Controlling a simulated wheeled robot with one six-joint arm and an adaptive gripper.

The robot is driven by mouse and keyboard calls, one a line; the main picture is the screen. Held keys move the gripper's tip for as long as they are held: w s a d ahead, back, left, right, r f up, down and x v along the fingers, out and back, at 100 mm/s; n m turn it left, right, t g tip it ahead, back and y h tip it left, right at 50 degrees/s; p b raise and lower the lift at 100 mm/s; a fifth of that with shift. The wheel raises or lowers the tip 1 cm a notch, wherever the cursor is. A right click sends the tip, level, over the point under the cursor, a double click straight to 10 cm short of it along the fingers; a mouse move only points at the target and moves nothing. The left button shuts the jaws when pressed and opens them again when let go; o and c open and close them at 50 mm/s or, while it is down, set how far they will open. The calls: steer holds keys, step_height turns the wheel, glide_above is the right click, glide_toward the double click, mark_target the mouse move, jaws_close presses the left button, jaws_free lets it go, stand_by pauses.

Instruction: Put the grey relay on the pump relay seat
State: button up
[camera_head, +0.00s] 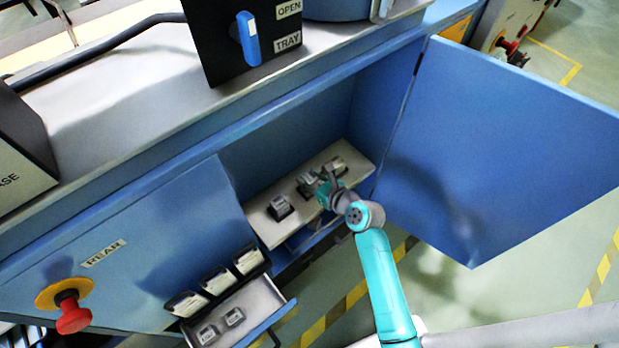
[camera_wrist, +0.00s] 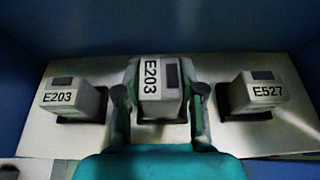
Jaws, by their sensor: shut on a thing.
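In the wrist view a grey relay marked E203 (camera_wrist: 150,95) stands between the two fingers of my gripper (camera_wrist: 160,108), which is shut on it. Its label reads sideways. A dark seat (camera_wrist: 150,118) shows below this relay; I cannot tell whether the relay is fully down in it. Another grey relay marked E203 (camera_wrist: 72,98) sits on a dark seat at the left, and a relay marked E527 (camera_wrist: 254,95) sits on one at the right. In the head view my gripper (camera_head: 322,190) is over the pale shelf (camera_head: 262,228) inside the blue cabinet. No pump label is readable.
The cabinet door (camera_head: 500,140) stands open at the right. Below the shelf, an open drawer (camera_head: 262,300) holds two small relays (camera_head: 207,333). Several labelled holders (camera_head: 218,281) stand behind it.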

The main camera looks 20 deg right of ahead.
steer(key=shift+f, duration=0.4)
steer(key=o, duration=1.2)
steer(key=shift+r, duration=0.4)
steer(key=v, duration=1.2)
